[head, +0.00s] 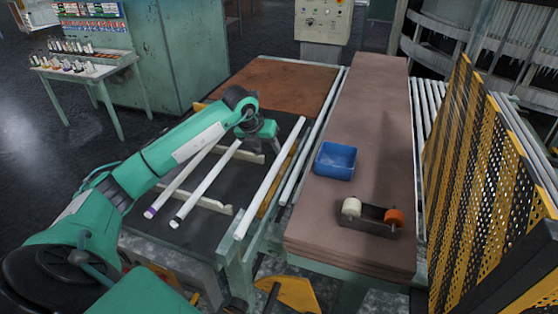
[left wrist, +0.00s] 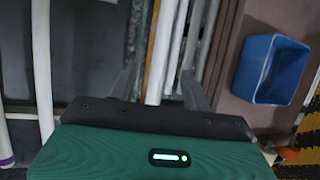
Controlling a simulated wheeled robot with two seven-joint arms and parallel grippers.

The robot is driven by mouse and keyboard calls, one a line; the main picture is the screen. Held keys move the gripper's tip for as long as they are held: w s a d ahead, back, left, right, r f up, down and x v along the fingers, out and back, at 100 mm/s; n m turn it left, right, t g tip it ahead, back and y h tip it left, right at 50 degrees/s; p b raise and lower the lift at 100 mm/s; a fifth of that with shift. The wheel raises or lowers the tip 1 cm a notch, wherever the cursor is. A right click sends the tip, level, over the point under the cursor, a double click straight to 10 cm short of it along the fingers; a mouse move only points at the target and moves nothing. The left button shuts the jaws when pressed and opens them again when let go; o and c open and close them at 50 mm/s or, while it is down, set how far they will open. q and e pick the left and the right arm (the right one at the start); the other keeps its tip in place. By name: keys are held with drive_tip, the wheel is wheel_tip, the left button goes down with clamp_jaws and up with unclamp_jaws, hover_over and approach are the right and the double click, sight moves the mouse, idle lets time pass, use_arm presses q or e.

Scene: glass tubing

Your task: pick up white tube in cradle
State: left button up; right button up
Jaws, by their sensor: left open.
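Two white tubes lie slanting across pale cradle bars (head: 205,202) on the dark bench: one with a purple end (head: 178,185), the other with a black band near its end (head: 206,184). A third, plain white tube (head: 268,182) lies along the bench's right edge. My left gripper (head: 262,142) is above the far part of the bench, near the tubes' far ends. In the left wrist view its fingers (left wrist: 160,88) are apart, with a white tube (left wrist: 162,50) showing beyond the gap. Another tube (left wrist: 42,70) shows to the left. My right gripper is out of view.
A brown-topped table (head: 370,120) to the right carries a blue bin (head: 336,160) and a tape dispenser (head: 370,218). A yellow mesh guard (head: 475,170) stands at the far right. A rust-brown board (head: 285,85) covers the bench's far end.

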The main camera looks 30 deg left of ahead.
sight(277, 160)
use_arm(q)
drive_tip(key=p+x, duration=0.1)
drive_tip(key=x, duration=0.1)
drive_tip(key=p+x, duration=0.1)
drive_tip(key=x, duration=0.2)
drive_tip(key=shift+w+d, duration=0.1)
drive_tip(key=shift+w, duration=0.3)
drive_tip(key=p+x, duration=0.2)
drive_tip(key=x, duration=0.1)
drive_tip(key=shift+w, duration=0.2)
drive_tip(key=shift+f, duration=0.3)
clamp_jaws()
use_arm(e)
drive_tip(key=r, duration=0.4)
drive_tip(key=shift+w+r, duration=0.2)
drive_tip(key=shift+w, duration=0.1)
